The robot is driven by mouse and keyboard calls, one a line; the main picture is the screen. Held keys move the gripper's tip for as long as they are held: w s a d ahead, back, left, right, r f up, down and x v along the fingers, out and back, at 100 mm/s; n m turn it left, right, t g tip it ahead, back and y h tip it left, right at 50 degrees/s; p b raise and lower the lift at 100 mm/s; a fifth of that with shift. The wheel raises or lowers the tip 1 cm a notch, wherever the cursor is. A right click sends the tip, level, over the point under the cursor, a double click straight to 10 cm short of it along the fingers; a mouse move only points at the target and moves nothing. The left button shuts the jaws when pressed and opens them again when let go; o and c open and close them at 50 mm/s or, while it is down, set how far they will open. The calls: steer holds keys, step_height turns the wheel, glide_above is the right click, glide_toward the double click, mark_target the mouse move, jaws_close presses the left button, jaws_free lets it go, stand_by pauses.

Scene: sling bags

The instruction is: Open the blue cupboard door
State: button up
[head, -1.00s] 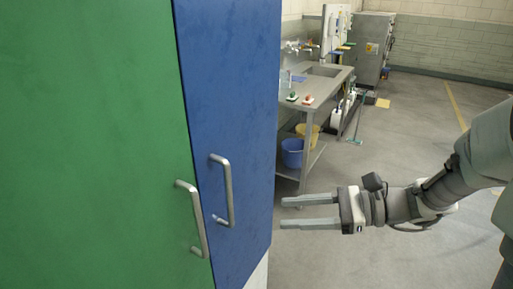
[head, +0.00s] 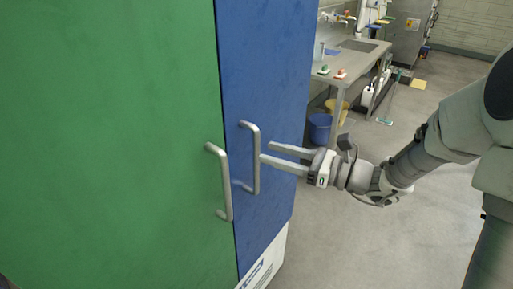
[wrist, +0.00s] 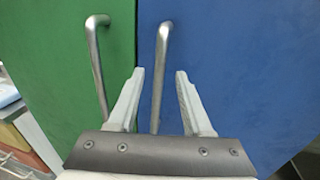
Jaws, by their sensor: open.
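The blue cupboard door (head: 268,72) stands closed beside the green door (head: 110,130). The blue door has a vertical metal bar handle (head: 256,160) near its left edge. My gripper (head: 264,154) is open and empty, with its fingertips just right of the blue handle in the head view. In the wrist view, the blue handle (wrist: 162,60) rises between my gripper's (wrist: 160,74) two fingers, closer to the left one. I cannot tell how far the fingertips are from the handle in depth.
The green door's own handle (head: 224,180) is close to the left of the blue one; it also shows in the wrist view (wrist: 96,62). A steel sink table (head: 350,62) with a blue bucket (head: 320,128) stands behind. The floor (head: 370,240) to the right is open.

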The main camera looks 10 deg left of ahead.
steer(key=a, duration=0.2)
steer(key=w+a, duration=0.1)
steer(key=a, duration=0.1)
steer(key=shift+a, duration=0.4)
jaws_close()
stand_by(1.1)
